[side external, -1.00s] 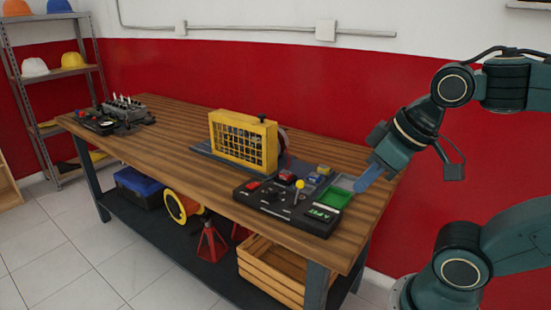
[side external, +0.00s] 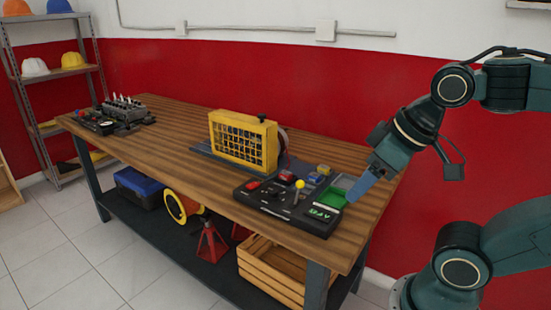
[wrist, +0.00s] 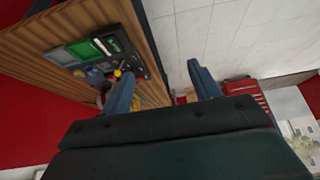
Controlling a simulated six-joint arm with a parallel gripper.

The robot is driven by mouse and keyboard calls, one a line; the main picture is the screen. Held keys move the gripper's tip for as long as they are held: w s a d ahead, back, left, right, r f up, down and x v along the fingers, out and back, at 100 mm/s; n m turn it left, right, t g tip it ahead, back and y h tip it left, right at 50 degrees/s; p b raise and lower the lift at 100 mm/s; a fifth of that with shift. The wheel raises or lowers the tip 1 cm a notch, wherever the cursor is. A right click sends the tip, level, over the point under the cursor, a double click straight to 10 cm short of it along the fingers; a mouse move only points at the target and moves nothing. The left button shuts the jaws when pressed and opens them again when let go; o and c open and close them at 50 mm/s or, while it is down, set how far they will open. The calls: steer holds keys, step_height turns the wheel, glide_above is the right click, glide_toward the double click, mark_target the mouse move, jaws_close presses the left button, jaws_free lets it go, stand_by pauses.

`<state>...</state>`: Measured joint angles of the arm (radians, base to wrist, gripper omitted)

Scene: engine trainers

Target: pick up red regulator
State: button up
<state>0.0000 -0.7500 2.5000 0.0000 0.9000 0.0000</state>
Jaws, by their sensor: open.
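Two small red pieces show in the side external view. One red piece (side external: 253,185) sits on the left part of the black control panel (side external: 318,227). The other red piece (side external: 287,175) sits further back, beside the yellow-caged unit. I cannot tell which is the red regulator. My gripper (side external: 357,190), with blue fingers, is above the table's right end, to the right of both pieces and beside the panel's green tray (side external: 333,197). In the wrist view my gripper (wrist: 163,88) is open with nothing between its fingers; no red piece shows clearly there.
A yellow-caged unit (side external: 243,142) stands behind the panel. A yellow-knobbed lever (side external: 299,186) rises from the panel. Small blue and yellow blocks sit near the green tray. An engine block (side external: 124,107) stands at the table's far left; the wood (side external: 170,142) between is clear.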

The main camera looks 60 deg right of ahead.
steer(key=w+d+r+n+g, duration=0.1)
steer(key=w+d+r+n, duration=0.15)
steer(key=w, duration=0.35)
steer(key=w+d+r+n, duration=0.2)
steer(key=w+r, duration=0.1)
steer(key=w, duration=0.2)
steer(key=n+g, duration=0.5)
steer(key=n, duration=0.9)
glide_above(286, 172)
step_height(286, 172, down, 15)
steer(key=shift+m, duration=0.25)
steer(key=shift+f, duration=4.25)
